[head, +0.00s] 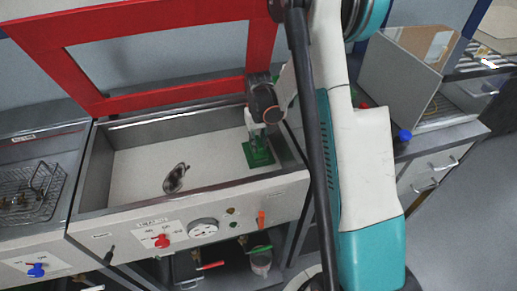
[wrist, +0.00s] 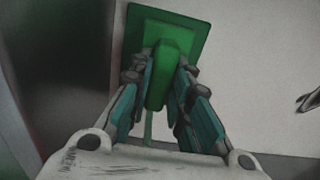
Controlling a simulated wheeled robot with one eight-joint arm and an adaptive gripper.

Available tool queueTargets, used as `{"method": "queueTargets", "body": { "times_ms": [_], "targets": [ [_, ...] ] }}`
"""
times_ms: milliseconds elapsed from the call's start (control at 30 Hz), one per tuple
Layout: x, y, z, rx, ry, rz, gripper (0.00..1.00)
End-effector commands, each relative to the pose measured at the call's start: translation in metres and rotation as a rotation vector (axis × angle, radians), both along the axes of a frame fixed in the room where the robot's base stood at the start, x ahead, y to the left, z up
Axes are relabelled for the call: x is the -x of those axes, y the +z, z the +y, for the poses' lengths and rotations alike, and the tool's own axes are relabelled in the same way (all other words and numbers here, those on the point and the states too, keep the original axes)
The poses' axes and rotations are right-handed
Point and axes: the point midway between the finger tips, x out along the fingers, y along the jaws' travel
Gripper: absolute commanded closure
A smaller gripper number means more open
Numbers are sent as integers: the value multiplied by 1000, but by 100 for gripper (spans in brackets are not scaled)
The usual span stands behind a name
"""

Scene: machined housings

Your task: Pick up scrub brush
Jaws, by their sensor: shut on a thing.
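The scrub brush is green, with a flat rectangular base and a raised narrower grip. In the head view the scrub brush (head: 258,153) is at the right end of the sink basin (head: 130,170). My gripper (head: 258,133) reaches down onto it from above. In the wrist view the brush (wrist: 146,22) lies between the fingers of my gripper (wrist: 163,72), which are shut on its raised grip. The brush's underside is hidden, and I cannot tell whether it touches the basin floor.
A metal fitting (head: 175,178) stands in the basin. A red frame (head: 172,98) rises behind it. A wire basket (head: 30,195) is in the left basin. A grey panel (head: 400,85) and a blue-capped item (head: 404,136) are on the right.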

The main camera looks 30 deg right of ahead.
Motion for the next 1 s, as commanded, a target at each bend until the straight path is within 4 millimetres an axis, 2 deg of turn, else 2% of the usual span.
{"method": "queueTargets", "body": {
  "times_ms": [167,267,600,700,833,1000],
  "targets": [
    [0,2,0,0,0,0,100],
    [0,11,0,0,0,0,100],
    [0,75,0,0,0,0,100],
    [0,88,0,0,0,0,100],
    [0,98,0,0,0,0,100],
    [0,100,0,0,0,0,100]
  ]
}}
